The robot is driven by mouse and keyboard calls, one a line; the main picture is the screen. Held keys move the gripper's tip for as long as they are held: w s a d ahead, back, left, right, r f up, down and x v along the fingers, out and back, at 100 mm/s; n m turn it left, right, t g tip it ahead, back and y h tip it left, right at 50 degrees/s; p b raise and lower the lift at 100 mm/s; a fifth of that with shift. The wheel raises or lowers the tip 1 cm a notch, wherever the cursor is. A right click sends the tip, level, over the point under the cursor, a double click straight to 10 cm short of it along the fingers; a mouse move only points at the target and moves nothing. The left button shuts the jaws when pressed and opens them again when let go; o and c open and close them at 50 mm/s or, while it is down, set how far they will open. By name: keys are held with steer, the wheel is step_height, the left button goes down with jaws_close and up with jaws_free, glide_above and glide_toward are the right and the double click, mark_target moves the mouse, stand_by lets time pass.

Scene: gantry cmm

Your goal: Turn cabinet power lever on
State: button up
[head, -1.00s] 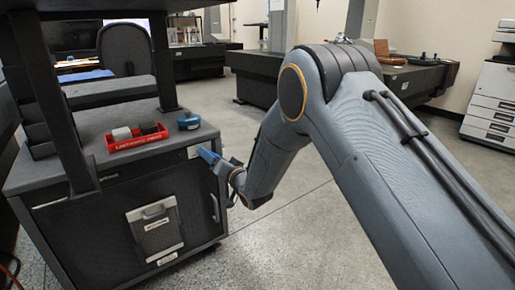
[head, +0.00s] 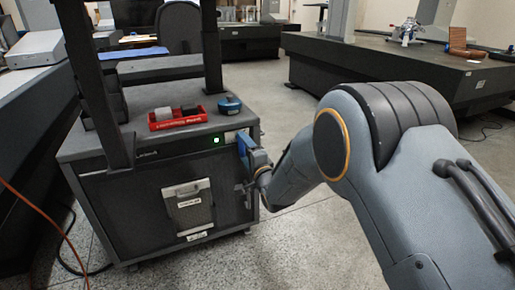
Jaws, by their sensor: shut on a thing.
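The dark cabinet (head: 150,205) stands at the left, with a lit green light (head: 216,140) high on its front. A pale label plate is just right of the light. My gripper (head: 244,152), with blue fingers, is at the cabinet's upper right front corner, right of the light. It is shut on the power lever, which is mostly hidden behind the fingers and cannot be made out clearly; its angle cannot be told.
A red tray (head: 178,121) with small parts and a blue round item (head: 230,104) sit on the cabinet top. Dark posts rise from it. A latched plate (head: 188,207) is on its front. An orange cable (head: 45,225) hangs at left. Open floor lies right of the cabinet.

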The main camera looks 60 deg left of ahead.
steer(key=shift+s+m, duration=0.1)
steer(key=shift+m, duration=0.3)
steer(key=o, duration=1.5)
steer(key=shift+s+d+p, duration=0.25)
steer(key=shift+d+p, duration=0.15)
steer(key=shift+d, duration=0.9)
steer(key=shift+s+d+p, duration=0.2)
steer(key=shift+d+p, duration=0.15)
steer(key=shift+d, duration=0.9)
steer(key=shift+s+d+p, duration=0.25)
steer(key=shift+d+p, duration=0.15)
steer(key=shift+d, duration=0.9)
steer(key=shift+w, duration=0.1)
